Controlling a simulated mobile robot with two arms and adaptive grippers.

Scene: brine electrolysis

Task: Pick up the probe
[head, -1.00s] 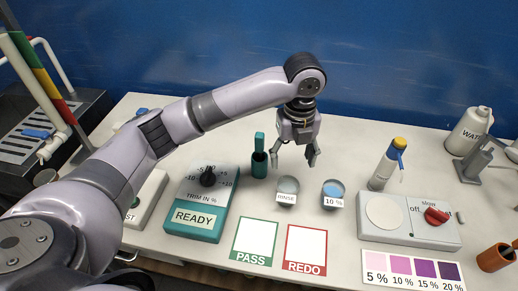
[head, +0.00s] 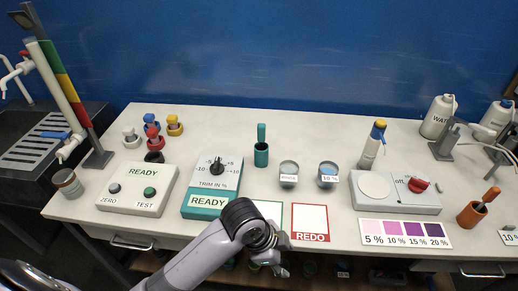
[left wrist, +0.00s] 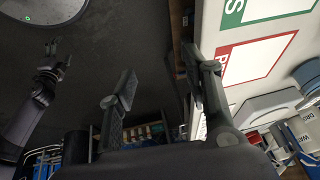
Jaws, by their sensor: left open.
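A teal probe (head: 261,132) stands upright in a teal cylindrical holder (head: 261,155) near the middle of the table, behind the cups. Its lower end is hidden in the holder. My left gripper (head: 277,268) is at the table's front edge, below the PASS card and well in front of the probe. In the left wrist view its two fingers (left wrist: 160,68) are apart with nothing between them. My right gripper (left wrist: 51,48) shows small at the left of that view, and its jaw state is unclear.
The trim box (head: 213,188) stands left of the holder. The rinse cup (head: 288,174) and the 10 % cup (head: 328,174) stand to its right. The REDO card (head: 310,222) lies in front. The stirrer (head: 396,195) and an orange holder (head: 472,215) stand farther right.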

